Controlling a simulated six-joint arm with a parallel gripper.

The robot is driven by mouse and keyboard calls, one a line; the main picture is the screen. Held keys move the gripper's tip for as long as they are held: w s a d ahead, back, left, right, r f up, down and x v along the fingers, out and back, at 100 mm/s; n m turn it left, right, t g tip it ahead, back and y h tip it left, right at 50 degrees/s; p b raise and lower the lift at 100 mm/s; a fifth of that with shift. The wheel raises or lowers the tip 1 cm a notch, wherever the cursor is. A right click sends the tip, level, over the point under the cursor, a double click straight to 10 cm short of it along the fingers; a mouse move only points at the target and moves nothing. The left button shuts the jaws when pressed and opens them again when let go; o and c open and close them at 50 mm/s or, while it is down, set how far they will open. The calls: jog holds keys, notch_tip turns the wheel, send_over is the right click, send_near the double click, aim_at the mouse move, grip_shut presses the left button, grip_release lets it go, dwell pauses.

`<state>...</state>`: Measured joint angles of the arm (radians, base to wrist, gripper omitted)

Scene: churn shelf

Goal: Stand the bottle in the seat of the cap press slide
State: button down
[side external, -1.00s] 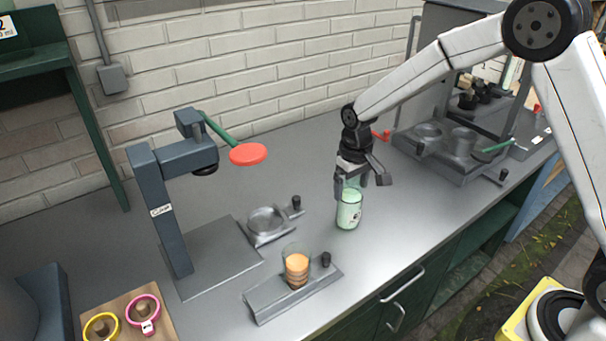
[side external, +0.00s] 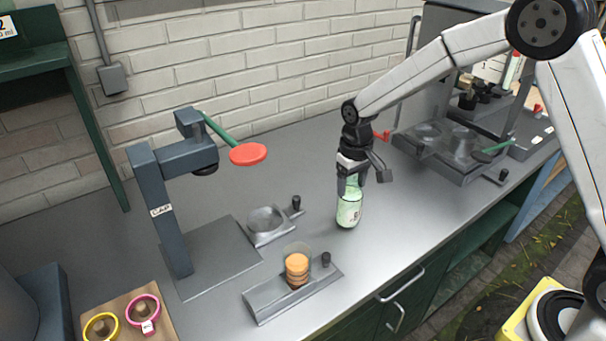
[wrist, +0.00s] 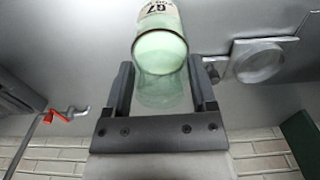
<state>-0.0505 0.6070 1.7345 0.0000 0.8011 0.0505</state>
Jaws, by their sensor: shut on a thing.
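The pale green glass bottle (side external: 350,212) with a printed label is upright at the middle right of the worktop. It also shows in the wrist view (wrist: 160,50). My gripper (side external: 358,182) points down and is shut on the bottle's upper part. I cannot tell whether the bottle's base touches the worktop. The blue-grey cap press (side external: 165,205) with a red disc on a green lever stands to the left. Its slide, with a round seat (side external: 265,219) and a dark knob, is out to the right of the press, left of the bottle. The seat is empty.
A grey tray (side external: 268,305) holding a clear container of orange round things (side external: 297,268) is in front of the slide. Yellow and pink rings (side external: 143,308) lie on a board at front left. A metal machine (side external: 455,150) stands back right. The worktop between bottle and seat is clear.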

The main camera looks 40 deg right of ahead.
jog(key=shift+r, duration=1.1)
notch_tip(320, 180, up, 11)
jog(key=w+a, duration=0.5)
jog(key=a, duration=0.4)
jog(key=w+a, duration=0.5)
jog(key=a, duration=0.3)
jog(key=shift+a+f, duration=0.15)
jog(key=shift+f, duration=2.55)
jog(key=shift+f, duration=3.2)
